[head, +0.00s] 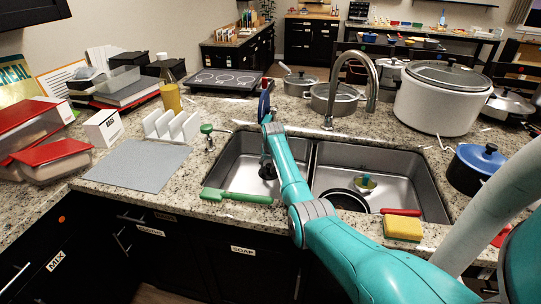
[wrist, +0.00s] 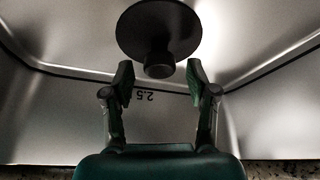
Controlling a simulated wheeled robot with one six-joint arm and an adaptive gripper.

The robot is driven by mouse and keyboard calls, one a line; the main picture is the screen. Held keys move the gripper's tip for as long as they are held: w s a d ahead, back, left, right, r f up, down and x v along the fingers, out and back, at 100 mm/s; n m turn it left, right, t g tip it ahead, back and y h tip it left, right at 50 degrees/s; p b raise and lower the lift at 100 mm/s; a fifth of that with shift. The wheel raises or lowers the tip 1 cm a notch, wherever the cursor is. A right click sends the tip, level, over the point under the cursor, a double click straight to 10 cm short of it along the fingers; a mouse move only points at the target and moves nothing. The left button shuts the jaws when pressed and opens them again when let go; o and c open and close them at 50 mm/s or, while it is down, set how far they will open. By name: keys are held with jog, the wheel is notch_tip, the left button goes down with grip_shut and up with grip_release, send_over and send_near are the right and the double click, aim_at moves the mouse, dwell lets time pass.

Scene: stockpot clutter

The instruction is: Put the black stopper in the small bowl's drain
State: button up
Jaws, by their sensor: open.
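The black stopper (wrist: 158,30) is a round dark disc with a short knob in the wrist view. It lies at the top middle, with its knob towards my gripper (wrist: 160,76). My gripper is open, its two fingers apart on either side below the knob, with nothing between the tips. The stopper lies inside a steel basin marked "2.5". In the head view my gripper (head: 267,170) reaches down into the left, smaller sink bowl (head: 236,165). My arm hides part of that bowl, and I cannot make out its drain.
The larger right bowl (head: 410,180) holds a dark round pan (head: 345,201) and a small yellow-green item (head: 365,183). A green-handled tool (head: 236,196) and a yellow sponge (head: 403,228) lie along the front edge. The faucet (head: 372,85) arches behind.

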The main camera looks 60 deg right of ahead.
jog(key=v, duration=1)
jog(key=shift+r, duration=0.2)
jog(key=shift+a, duration=0.1)
